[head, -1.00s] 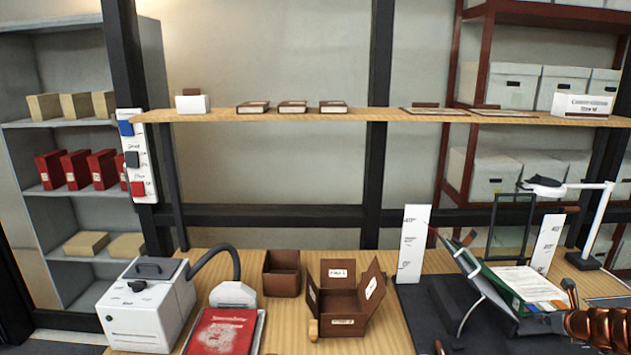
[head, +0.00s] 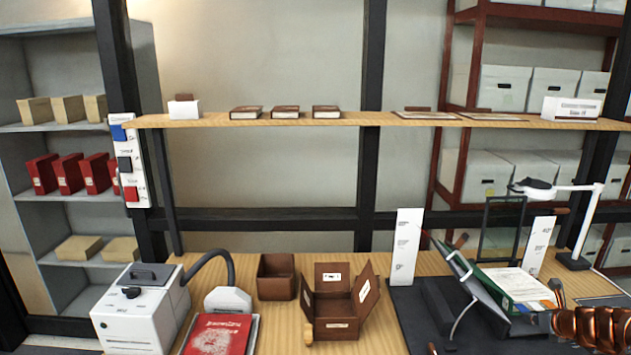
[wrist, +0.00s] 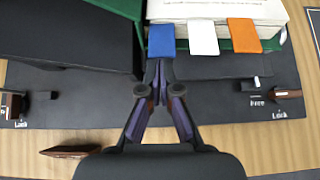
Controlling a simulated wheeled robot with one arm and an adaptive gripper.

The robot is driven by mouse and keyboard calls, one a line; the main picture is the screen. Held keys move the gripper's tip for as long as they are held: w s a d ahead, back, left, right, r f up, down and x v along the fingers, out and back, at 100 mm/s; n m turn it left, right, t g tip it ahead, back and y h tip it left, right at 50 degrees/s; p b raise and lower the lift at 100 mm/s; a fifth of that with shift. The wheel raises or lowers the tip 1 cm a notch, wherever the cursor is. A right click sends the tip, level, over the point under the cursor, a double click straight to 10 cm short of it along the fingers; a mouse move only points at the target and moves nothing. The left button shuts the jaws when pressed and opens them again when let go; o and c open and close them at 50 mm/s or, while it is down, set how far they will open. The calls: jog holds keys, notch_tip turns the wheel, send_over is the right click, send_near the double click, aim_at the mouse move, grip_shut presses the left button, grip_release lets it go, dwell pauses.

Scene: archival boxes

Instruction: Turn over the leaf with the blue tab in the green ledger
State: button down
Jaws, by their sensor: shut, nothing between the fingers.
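The green ledger (head: 497,283) lies open on a dark cradle at the right of the bench in the head view. Its green cover edge also shows in the wrist view (wrist: 122,7). Along the near edge of its right-hand pages are a blue tab (wrist: 161,40), a white tab (wrist: 203,39) and an orange tab (wrist: 244,35). My gripper (wrist: 157,66) is shut and empty, its fingertips just below the blue tab's near edge. Whether they touch the tab I cannot tell. The head view does not show the fingertips clearly.
Small lock blocks (wrist: 40,95) (wrist: 255,85) sit on the dark mat at both sides. White marked plates (head: 405,245) (head: 538,246) and a white lamp (head: 560,188) stand around the cradle. An open brown box (head: 335,328) and a red book (head: 222,335) lie left.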

jog(key=shift+a+r, duration=0.1)
jog(key=shift+a, duration=0.05)
jog(key=shift+w+a+r, duration=0.1)
jog(key=shift+a, duration=0.15)
jog(key=shift+p, duration=0.3)
jog(key=s+d+r+p, duration=0.2)
jog(key=s+r+p, duration=0.1)
jog(key=s, duration=0.4)
jog(key=shift+d+p, duration=0.35)
jog(key=shift+p, duration=0.4)
